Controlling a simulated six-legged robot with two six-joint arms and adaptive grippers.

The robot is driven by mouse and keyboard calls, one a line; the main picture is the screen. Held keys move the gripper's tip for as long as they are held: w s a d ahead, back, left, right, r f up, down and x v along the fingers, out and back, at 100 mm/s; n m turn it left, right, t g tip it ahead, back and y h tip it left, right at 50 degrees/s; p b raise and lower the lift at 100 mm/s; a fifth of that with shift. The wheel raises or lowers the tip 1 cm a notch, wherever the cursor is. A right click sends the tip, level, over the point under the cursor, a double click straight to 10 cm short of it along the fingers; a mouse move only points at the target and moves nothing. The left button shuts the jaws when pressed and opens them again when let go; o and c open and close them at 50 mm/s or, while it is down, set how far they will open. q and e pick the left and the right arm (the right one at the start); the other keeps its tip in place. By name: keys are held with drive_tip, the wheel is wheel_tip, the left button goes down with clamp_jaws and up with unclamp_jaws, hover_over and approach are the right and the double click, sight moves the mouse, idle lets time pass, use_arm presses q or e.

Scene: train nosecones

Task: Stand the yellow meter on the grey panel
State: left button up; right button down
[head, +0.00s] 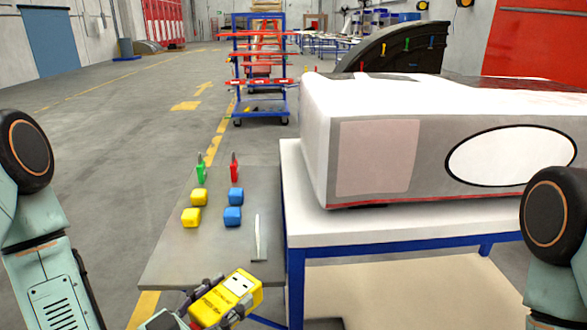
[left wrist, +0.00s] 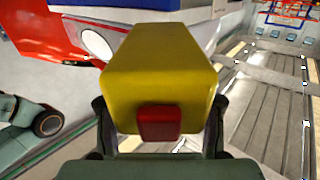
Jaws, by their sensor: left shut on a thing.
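The yellow meter (head: 226,298) is a yellow block with a pale face, seen at the bottom of the head view. My left gripper (head: 222,303) is shut on it and holds it tilted near the front edge of the grey panel (head: 179,259). In the left wrist view the meter (left wrist: 158,75) fills the middle, with a red part on its near end, between the two dark fingers (left wrist: 160,140). Whether the meter touches the panel cannot be told. My right gripper is not in view; only part of the right arm shows.
A white nosecone (head: 375,205) on a blue-framed table (head: 300,235) borders the panel's right. The panel's front left is bare.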

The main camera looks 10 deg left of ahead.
use_arm(q)
drive_tip(key=shift+w+r, duration=0.1)
drive_tip(key=shift+w+d+r, duration=0.1)
drive_tip(key=shift+r, duration=0.15)
drive_tip(key=w+a+r+n+t+y, duration=0.1)
drive_tip(key=w+a+r+n+y, duration=0.1)
drive_tip(key=w+a+n+y, duration=0.6)
drive_tip(key=w+a+y, duration=0.5)
drive_tip(key=w+a, duration=0.4)
drive_tip(key=a, duration=0.1)
drive_tip(key=shift+w+a+n+t, duration=0.15)
drive_tip(key=shift+a+n+t, duration=0.15)
